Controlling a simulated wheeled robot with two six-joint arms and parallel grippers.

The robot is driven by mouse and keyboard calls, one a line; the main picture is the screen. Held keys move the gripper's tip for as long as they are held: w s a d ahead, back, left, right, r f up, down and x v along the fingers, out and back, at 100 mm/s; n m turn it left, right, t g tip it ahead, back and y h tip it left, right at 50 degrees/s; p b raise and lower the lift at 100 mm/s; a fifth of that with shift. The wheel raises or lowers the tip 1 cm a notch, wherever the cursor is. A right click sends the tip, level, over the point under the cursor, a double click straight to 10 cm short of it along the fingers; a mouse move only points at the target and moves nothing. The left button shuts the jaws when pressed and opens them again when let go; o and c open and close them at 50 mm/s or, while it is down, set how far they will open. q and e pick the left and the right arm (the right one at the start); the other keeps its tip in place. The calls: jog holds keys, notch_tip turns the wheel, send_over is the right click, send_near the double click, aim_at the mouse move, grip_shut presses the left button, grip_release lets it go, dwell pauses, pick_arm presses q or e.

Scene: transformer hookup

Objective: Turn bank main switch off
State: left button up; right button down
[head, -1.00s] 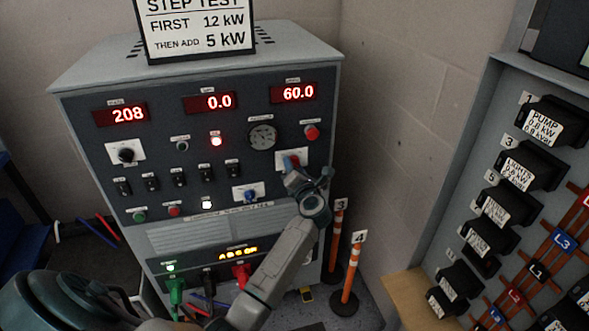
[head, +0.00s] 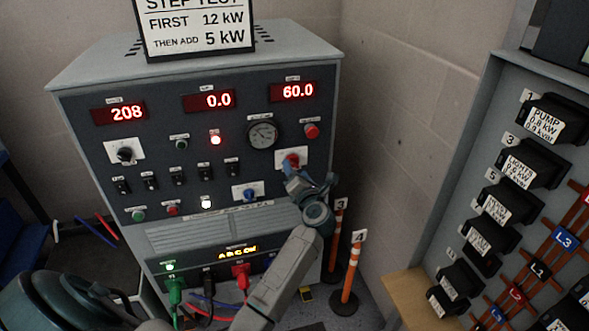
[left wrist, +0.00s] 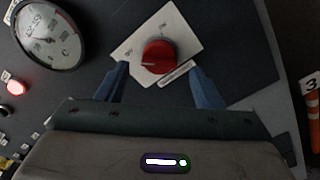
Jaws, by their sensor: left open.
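The load bank's main switch is a red rotary knob (head: 291,160) on a white plate (head: 304,158) at the right of the grey panel. In the left wrist view the red knob (left wrist: 159,57) sits ahead, between and just beyond my two blue fingertips. A pale pointer line on the knob points left in that view. My left gripper (head: 298,182) is open, and its fingers (left wrist: 165,82) are apart on either side of the knob with nothing between them. The head view shows it just below the knob. My right gripper is not in view.
The load bank (head: 75,150) has displays reading 208, 0.0 and 60.0. A round gauge (head: 262,135), a red button (head: 311,131) and a blue knob (head: 250,194) are close to the switch. Orange-striped posts (head: 349,275) stand at right, before a breaker panel (head: 500,75).

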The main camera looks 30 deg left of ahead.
pick_arm(q)
jog(key=b+v, duration=0.1)
jog(key=v, duration=0.7)
